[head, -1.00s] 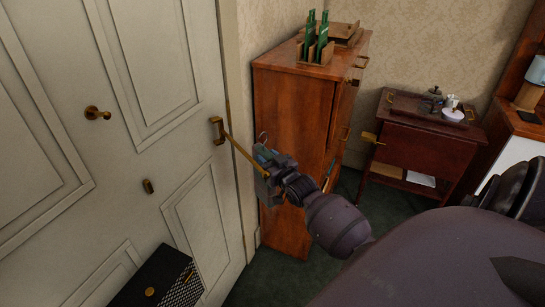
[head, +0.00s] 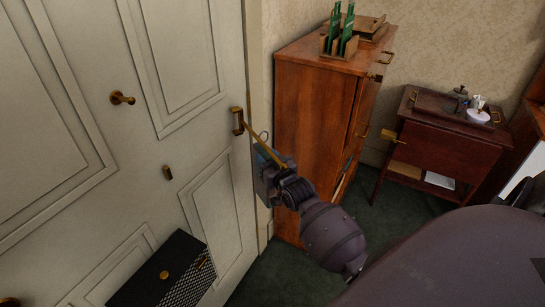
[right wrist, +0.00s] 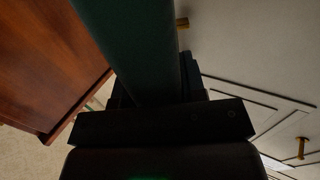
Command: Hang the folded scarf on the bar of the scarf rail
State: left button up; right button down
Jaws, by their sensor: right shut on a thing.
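The scarf rail's brass bar (head: 267,146) juts from a brass mount (head: 238,121) on the white door, towards the right of the picture. My right gripper (head: 268,166) is at the bar's outer part, and the bar crosses in front of it in the head view. The gripper is shut on the folded scarf, which shows as a small blue-teal patch (head: 262,157) there and as a broad dark teal band (right wrist: 130,45) in the right wrist view. Most of the scarf is hidden in the head view. I cannot tell whether it touches the bar. My left gripper is out of view.
A tall wooden cabinet (head: 312,140) stands close behind my right gripper, with green bottle-like things (head: 343,35) on top. A low dark wood cabinet (head: 440,155) stands farther right. The door (head: 60,130) carries brass knobs and a black box (head: 160,265). Green carpet (head: 270,280) is bare below.

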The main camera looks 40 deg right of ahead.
jog(key=shift+w+a+f+b, duration=0.15)
jog(key=shift+a+f+b, duration=0.15)
jog(key=shift+a+f, duration=0.4)
jog(key=shift+r, duration=0.1)
jog(key=c, duration=0.6)
grip_release()
jog(key=s+a, duration=0.1)
jog(key=s, duration=0.9)
jog(key=shift+s+a, duration=0.25)
jog(key=shift+s, duration=0.15)
